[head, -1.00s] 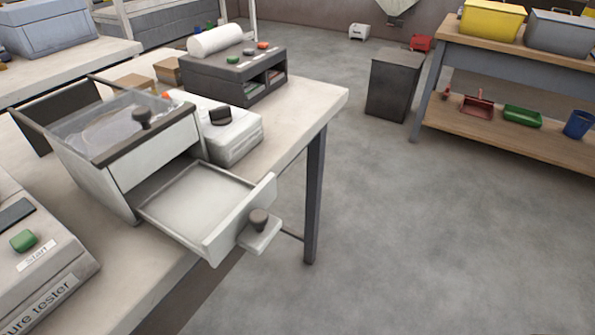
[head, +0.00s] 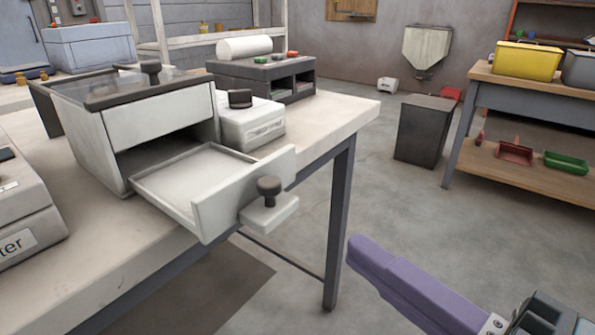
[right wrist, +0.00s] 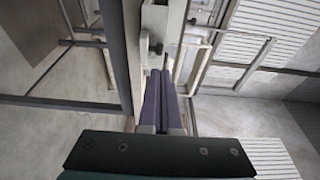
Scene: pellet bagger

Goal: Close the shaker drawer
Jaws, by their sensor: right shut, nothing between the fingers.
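The shaker (head: 160,120) is a white box with a dark-edged clear top, standing on the bench. Its white drawer (head: 190,180) is pulled well out and juts past the bench edge. A dark round knob (head: 268,187) sits on a small ledge at the drawer front. My right gripper (head: 362,252) has purple fingers and is right of the drawer front, apart from it, over the floor. In the right wrist view the fingers (right wrist: 160,98) are together with nothing between them. A pale part with a dark knob shows beyond them, probably the drawer front. My left gripper is not in view.
The bench (head: 340,108) carries a white device (head: 248,122) and a dark organiser (head: 265,80) behind the shaker. A bench leg (head: 340,225) stands right of the drawer. A dark bin (head: 424,130) and a shelf table (head: 530,85) are farther right. Floor between is clear.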

